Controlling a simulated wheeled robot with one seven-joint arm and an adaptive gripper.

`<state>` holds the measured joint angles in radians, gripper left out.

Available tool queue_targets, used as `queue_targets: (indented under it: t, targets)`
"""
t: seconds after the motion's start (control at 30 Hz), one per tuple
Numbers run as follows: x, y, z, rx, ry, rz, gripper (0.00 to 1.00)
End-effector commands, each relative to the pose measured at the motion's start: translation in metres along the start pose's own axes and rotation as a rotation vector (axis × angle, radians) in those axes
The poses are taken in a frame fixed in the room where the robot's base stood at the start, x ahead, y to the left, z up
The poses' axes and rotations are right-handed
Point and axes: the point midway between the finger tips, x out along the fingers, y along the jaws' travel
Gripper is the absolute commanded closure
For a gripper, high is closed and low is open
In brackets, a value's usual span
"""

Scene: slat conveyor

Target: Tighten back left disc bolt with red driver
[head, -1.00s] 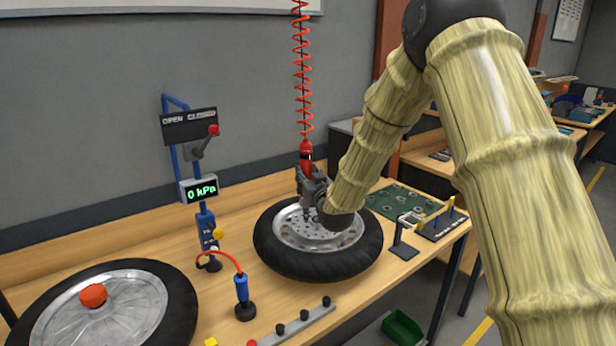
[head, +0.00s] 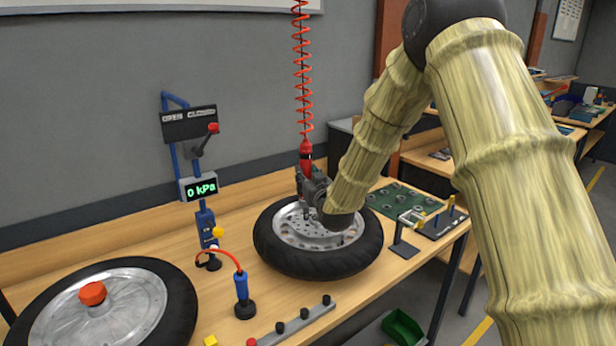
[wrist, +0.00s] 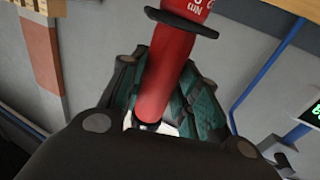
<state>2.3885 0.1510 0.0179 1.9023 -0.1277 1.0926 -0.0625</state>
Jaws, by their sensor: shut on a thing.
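The red driver (head: 306,150) hangs from a red coiled cord and stands about upright over the right wheel (head: 278,257). My gripper (head: 305,188) is shut on the red driver. In the wrist view, the red driver (wrist: 168,82) runs between the green-padded fingers (wrist: 165,100). The brake disc (head: 302,231) is the perforated metal ring on the wheel. My gripper and arm cover part of its back. The driver's tip is low over the back left part of the disc. I cannot tell whether it touches the back left bolt.
A second wheel (head: 183,310) with a red knob lies at the front left. A gauge post (head: 198,188) reading 0 kPa and a blue-handled tool (head: 242,290) stand between the wheels. A small stand (head: 405,245) is close on the right.

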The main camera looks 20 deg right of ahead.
Motion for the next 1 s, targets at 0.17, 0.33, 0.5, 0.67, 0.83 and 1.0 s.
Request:
queue_targets:
  t: [0.17, 0.33, 0.5, 0.67, 0.83, 1.0]
  targets:
    - [-0.0001, 0.0000, 0.0029, 0.000, -0.001, 0.000, 1.00]
    - [-0.0002, -0.0001, 0.0052, 0.000, -0.001, 0.000, 1.00]
    - [-0.0004, -0.0002, 0.0060, 0.000, -0.002, 0.000, 1.00]
    - [-0.0005, -0.0003, 0.0063, 0.000, -0.003, 0.000, 1.00]
    - [-0.0006, -0.0003, 0.0047, 0.000, -0.003, 0.000, 1.00]
    - [-0.0005, -0.0001, 0.0034, 0.000, -0.003, 0.000, 1.00]
